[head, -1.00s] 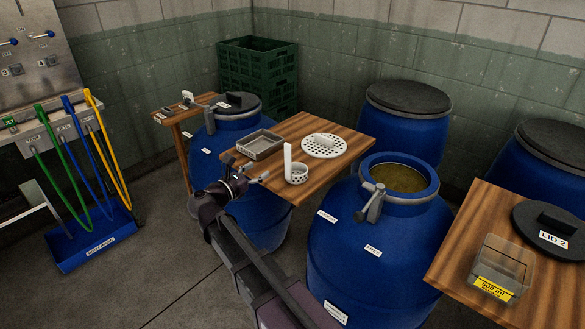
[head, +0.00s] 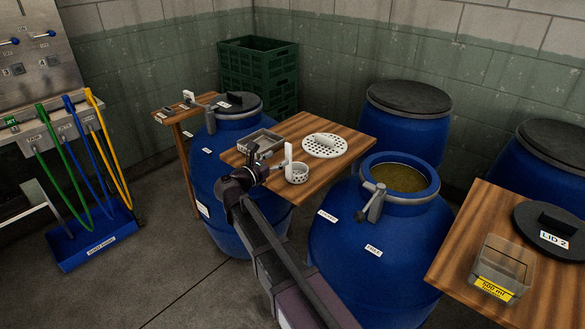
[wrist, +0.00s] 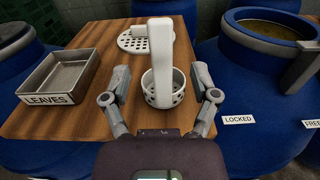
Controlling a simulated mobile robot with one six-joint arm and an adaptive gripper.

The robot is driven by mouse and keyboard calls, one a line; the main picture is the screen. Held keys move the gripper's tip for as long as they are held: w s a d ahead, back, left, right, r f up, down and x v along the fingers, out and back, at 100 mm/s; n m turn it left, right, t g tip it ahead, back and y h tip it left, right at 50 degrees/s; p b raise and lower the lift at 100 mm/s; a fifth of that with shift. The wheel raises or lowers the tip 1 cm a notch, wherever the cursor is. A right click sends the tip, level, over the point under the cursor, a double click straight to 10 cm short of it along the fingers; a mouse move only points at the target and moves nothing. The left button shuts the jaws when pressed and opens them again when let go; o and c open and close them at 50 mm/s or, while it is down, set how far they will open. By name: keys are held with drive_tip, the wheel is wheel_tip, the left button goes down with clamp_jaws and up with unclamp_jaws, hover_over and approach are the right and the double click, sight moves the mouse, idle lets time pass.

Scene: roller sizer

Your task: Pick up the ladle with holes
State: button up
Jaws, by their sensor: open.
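The white ladle with holes (head: 298,174) stands on the wooden table (head: 340,152), its handle upright and its perforated cup at the bottom. In the wrist view the ladle (wrist: 161,60) is centred, with its cup just ahead of and between my fingertips. My gripper (head: 268,166) is open and empty at the table's front left side, close to the ladle. In the wrist view my gripper's fingers (wrist: 165,90) are spread to either side of the cup.
A metal tray labelled LEAVES (wrist: 56,82) sits left of the ladle. A white perforated disc (head: 325,145) lies behind it. An open blue barrel (head: 375,235) with a clamp stands to the right. Another blue barrel (head: 215,165) stands behind the table's left side.

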sight(287, 152)
drive_tip(key=shift+x, duration=2.55)
drive_tip(key=shift+d+r, duration=0.1)
drive_tip(key=shift+r, duration=0.05)
clamp_jaws()
